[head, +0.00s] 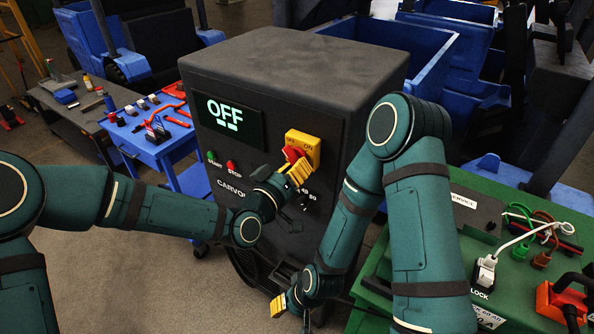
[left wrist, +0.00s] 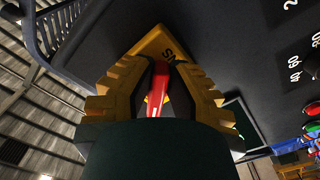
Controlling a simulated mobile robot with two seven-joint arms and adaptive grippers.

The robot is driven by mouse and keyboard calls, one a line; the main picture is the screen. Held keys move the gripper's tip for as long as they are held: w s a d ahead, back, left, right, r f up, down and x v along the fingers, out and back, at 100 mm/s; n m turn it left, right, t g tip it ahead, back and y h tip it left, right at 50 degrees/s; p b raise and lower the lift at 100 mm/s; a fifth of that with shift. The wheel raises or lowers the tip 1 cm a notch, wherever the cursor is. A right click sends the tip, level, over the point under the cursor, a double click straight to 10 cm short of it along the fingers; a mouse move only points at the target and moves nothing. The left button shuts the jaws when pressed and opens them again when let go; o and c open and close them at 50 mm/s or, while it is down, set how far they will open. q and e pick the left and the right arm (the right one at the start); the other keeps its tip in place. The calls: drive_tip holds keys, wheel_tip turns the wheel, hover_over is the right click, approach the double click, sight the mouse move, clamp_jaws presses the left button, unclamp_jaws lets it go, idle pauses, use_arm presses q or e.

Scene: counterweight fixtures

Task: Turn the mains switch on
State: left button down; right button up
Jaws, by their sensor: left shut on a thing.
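The mains switch is a yellow plate (head: 305,146) with a red handle (head: 292,154) on the front of a dark grey cabinet (head: 285,75). The display (head: 231,119) on the cabinet reads OFF. My left gripper (head: 294,170) is at the switch, shut on the red handle. In the left wrist view the red handle (left wrist: 158,88) stands between the two yellow fingers, with the yellow plate (left wrist: 157,48) behind. My right gripper (head: 279,305) hangs low in front of the cabinet, away from the switch; its opening is unclear.
Green START (head: 211,156) and red STOP (head: 231,166) buttons sit left of the switch. A green bench (head: 540,210) with cables and a LOCK box (head: 485,273) stands at the right. A blue tool cart (head: 165,140) stands at the left.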

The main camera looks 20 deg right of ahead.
use_arm(q)
drive_tip(key=shift+w+a+f+m+b, duration=0.1)
drive_tip(key=shift+m+b, duration=0.65)
drive_tip(key=shift+b, duration=0.05)
drive_tip(key=shift+w+a+m+b, duration=0.1)
drive_tip(key=shift+m+b, duration=0.65)
drive_tip(key=shift+w+m+b, duration=0.1)
drive_tip(key=shift+m+b, duration=0.5)
drive_tip(key=shift+b, duration=0.1)
drive_tip(key=shift+w+a+m+b, duration=0.15)
drive_tip(key=shift+w+m+b, duration=0.05)
drive_tip(key=shift+m+b, duration=1.3)
drive_tip(key=m+b, duration=0.3)
drive_tip(key=b, duration=0.1)
drive_tip(key=shift+w+a+m, duration=0.25)
drive_tip(key=shift+w+m, duration=0.05)
drive_tip(key=shift+m, duration=0.1)
